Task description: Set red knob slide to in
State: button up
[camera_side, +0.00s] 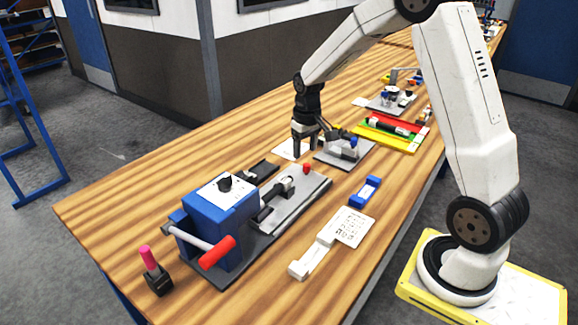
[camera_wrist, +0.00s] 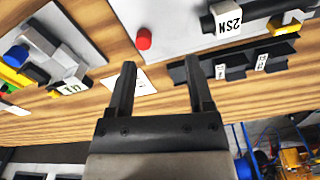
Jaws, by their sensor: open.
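The red knob (camera_side: 306,168) stands upright near the far end of a grey plate (camera_side: 296,197), which runs out from a blue box. The knob also shows in the wrist view (camera_wrist: 144,39), on the plate's edge area at upper middle. How far in or out the slide sits, I cannot tell. My gripper (camera_side: 305,152) points down over the table just beyond the knob, apart from it. In the wrist view my gripper (camera_wrist: 159,64) has its two fingers spread with nothing between them.
The blue box (camera_side: 218,215) has a black dial and a red-handled lever (camera_side: 217,251). A dark rail (camera_wrist: 235,65) lies beside the plate. A grey fixture with a blue knob (camera_side: 353,142) stands close right of my gripper. A blue clamp (camera_side: 365,192) lies nearer. A white card (camera_side: 291,149) lies behind.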

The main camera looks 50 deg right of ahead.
aim_at(307, 164)
jog(key=shift+w+d+f, duration=0.1)
jog(key=shift+w+d, duration=0.15)
jog(key=shift+d, duration=0.5)
jog(key=shift+w+d+f, duration=0.1)
jog(key=shift+w+d, duration=0.15)
jog(key=shift+d, duration=0.45)
jog(key=shift+f, duration=0.1)
jog(key=shift+f, duration=3.8)
jog(key=shift+c, duration=0.3)
grip_shut()
jog(key=shift+a, duration=0.1)
